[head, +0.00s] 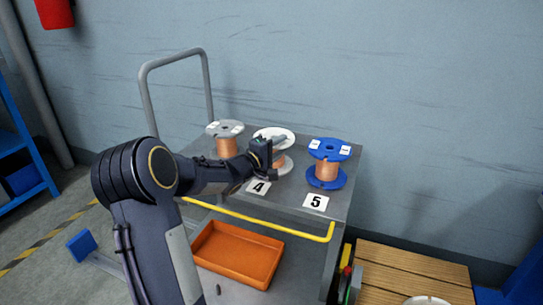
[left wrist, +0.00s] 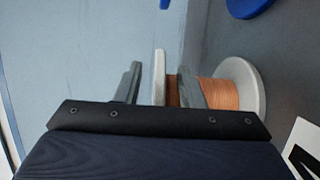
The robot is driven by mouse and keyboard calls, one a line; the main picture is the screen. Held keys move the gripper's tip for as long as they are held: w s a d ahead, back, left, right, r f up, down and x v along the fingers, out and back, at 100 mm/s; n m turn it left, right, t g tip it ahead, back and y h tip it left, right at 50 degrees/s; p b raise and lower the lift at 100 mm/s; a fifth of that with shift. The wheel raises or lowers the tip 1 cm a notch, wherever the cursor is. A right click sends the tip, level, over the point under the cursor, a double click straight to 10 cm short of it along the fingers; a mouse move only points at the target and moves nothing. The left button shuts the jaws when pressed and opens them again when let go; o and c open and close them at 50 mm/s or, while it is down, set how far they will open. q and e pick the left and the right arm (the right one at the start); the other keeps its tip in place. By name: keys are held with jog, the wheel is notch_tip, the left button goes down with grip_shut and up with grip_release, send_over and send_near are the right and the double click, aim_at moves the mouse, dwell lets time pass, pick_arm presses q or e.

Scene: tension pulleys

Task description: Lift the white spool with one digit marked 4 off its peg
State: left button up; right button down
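The white spool (head: 273,132) with copper wire stands on the cart behind the card marked 4 (head: 259,187), between a grey and a blue spool. My left gripper (head: 277,146) is at its near side and hides part of its wire. In the left wrist view the white spool (left wrist: 240,88) appears sideways. The left gripper (left wrist: 160,87) is open there, with the spool's upper flange showing between its fingers and one finger overlapping the wire. I cannot tell whether the fingers touch the spool. The peg is hidden. My right gripper is not in view.
A grey spool (head: 226,146) stands to the left and a blue spool (head: 326,172) to the right, behind a card marked 5 (head: 316,202). The cart (head: 335,209) has a yellow front bar (head: 262,219) and an orange tray (head: 237,254) below. A wooden pallet (head: 411,273) is at the lower right.

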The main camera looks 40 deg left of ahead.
pick_arm(q)
jog(key=shift+w, duration=0.25)
grip_shut()
jog(key=shift+r, duration=0.1)
jog(key=shift+r+p, duration=1.75)
jog(key=shift+p, duration=0.75)
dwell(0.4)
jog(key=shift+r+p, duration=0.1)
jog(key=shift+p, duration=0.2)
dwell(0.5)
